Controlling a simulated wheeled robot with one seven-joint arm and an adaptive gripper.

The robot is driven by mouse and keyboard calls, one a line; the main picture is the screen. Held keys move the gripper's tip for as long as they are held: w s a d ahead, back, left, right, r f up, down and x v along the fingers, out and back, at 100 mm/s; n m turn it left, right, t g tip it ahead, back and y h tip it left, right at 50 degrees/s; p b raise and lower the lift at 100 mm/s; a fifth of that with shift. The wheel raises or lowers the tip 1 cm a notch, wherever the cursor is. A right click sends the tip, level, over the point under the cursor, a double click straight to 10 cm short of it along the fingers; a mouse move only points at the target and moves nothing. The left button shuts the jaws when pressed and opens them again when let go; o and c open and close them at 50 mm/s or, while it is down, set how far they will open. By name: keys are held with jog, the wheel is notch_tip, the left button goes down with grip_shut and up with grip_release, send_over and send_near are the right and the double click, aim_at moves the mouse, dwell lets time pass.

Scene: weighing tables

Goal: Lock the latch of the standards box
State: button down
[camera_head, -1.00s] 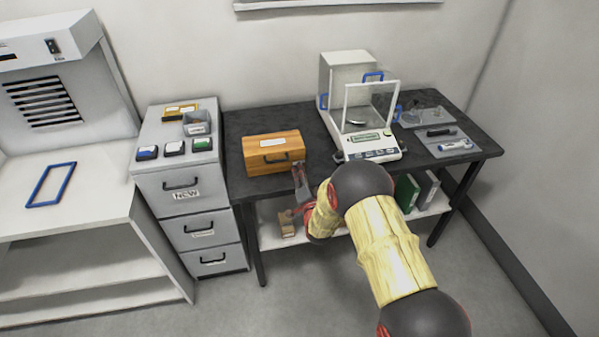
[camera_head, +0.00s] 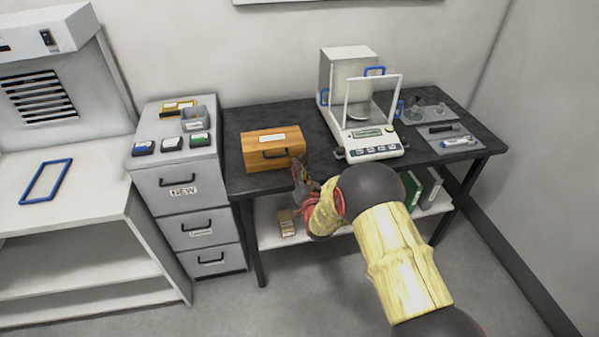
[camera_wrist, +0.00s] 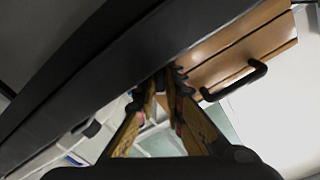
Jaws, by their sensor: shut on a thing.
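The standards box (camera_head: 258,151) is an orange-brown wooden case with a white label and a black front handle. It stands closed on the dark table, and it also shows in the wrist view (camera_wrist: 238,45), at the upper right. My gripper (camera_head: 298,172) is at the lower right front corner of the box. In the wrist view my gripper (camera_wrist: 167,76) has its fingertips close together at the box's edge, left of the handle (camera_wrist: 235,82). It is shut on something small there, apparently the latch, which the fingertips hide. I cannot tell the latch's position.
A balance (camera_head: 372,142) with a glass draft shield stands right of the box on the dark table (camera_head: 322,132). Trays with small items lie at the far right. A grey drawer cabinet (camera_head: 180,187) stands close on the left. A lower shelf holds binders and a small box.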

jog(key=n+b, duration=0.3)
jog(key=n, duration=0.3)
jog(key=shift+f, duration=0.15)
jog(key=shift+n, duration=0.3)
jog(key=c, duration=2.2)
grip_release()
jog(key=shift+o, duration=0.2)
jog(key=v, duration=1.2)
